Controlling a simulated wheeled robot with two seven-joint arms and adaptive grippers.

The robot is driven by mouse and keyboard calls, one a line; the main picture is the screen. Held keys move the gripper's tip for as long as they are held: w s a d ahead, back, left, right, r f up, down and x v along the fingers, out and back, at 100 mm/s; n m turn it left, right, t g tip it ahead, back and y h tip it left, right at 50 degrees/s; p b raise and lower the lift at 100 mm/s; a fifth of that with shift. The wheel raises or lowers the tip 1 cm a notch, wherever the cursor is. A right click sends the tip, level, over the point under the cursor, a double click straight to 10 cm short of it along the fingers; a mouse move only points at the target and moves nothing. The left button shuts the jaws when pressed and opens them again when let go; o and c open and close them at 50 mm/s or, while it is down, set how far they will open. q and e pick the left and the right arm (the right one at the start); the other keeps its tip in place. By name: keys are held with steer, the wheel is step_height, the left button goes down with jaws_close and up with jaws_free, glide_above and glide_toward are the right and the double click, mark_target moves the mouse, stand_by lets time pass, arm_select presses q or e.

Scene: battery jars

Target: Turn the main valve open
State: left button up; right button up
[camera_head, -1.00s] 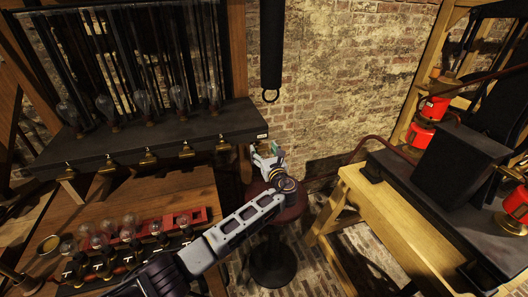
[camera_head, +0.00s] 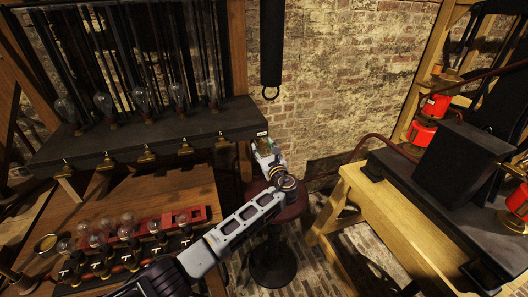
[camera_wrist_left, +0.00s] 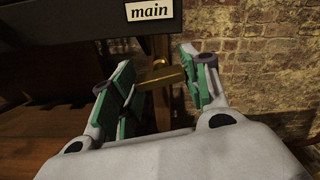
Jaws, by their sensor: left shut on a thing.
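The main valve's brass lever (camera_wrist_left: 165,77) shows in the left wrist view, under the shelf edge and below the white "main" label (camera_wrist_left: 152,10). My left gripper (camera_wrist_left: 160,86) has its green-padded fingers on either side of the lever and is shut on it. In the head view my left gripper (camera_head: 266,150) is at the right end of the dark shelf, just under the small label (camera_head: 262,133). The fingers hide most of the valve there. My right gripper is not in view.
Several other brass valves (camera_head: 147,158) line the front of the dark shelf (camera_head: 190,128), left of my gripper. Bulbs in a red rack (camera_head: 185,217) stand on the wooden bench below. A round stool (camera_head: 290,208) is under my forearm. A wooden table (camera_head: 375,215) stands at right.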

arm_select(q)
steer(key=shift+n+b, duration=0.4)
steer(key=shift+n, duration=0.4)
steer(key=o, duration=1)
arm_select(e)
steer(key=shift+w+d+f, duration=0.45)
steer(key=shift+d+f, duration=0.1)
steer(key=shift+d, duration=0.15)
arm_select(q)
steer(key=shift+s, duration=0.15)
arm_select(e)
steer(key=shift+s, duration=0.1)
arm_select(q)
steer(key=shift+v, duration=5.85)
